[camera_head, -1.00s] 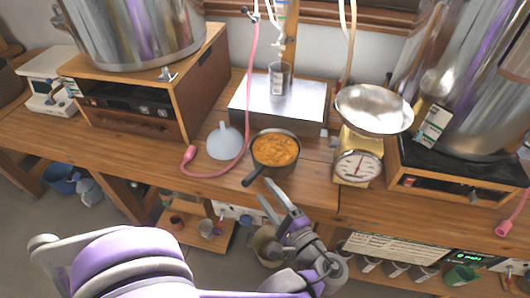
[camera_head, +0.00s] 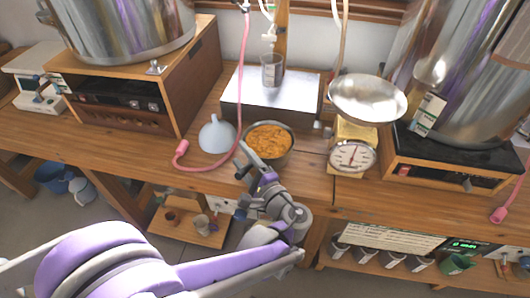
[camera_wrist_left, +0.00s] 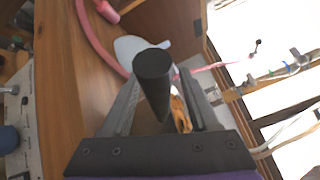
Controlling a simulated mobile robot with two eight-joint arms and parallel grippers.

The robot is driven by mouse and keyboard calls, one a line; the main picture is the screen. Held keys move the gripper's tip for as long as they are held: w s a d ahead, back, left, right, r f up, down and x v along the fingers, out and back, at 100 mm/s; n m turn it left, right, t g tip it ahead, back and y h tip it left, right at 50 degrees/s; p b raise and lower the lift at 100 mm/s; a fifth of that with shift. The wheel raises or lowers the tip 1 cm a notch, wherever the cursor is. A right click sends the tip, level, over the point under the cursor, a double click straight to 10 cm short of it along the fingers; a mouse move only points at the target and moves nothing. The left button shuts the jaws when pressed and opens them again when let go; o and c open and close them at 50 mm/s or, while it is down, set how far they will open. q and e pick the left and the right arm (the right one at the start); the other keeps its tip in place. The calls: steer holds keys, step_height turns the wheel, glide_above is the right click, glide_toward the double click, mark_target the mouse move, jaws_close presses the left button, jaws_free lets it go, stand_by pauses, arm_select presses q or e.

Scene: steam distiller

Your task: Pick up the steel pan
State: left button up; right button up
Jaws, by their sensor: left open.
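The steel pan (camera_head: 287,153) is round and filled with orange, lumpy food. It sits upright on the wooden bench near its front edge. My left gripper (camera_head: 253,173) is at the pan's front left, by its handle, and hides most of that handle in the head view. In the left wrist view the dark round handle (camera_wrist_left: 153,75) stands between the two open fingers, with some orange food showing beyond it. The fingers are not closed on it. My right gripper is not in view.
A pale funnel (camera_head: 217,136) and pink hose (camera_head: 181,149) lie left of the pan. A silver box (camera_head: 240,101) with a glass beaker (camera_head: 272,72) stands behind. A kitchen scale (camera_head: 352,157) with a shiny bowl (camera_head: 368,98) stands right. Large steel pots flank the bench.

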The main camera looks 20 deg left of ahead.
arm_select(q)
jaws_close()
stand_by(1.4)
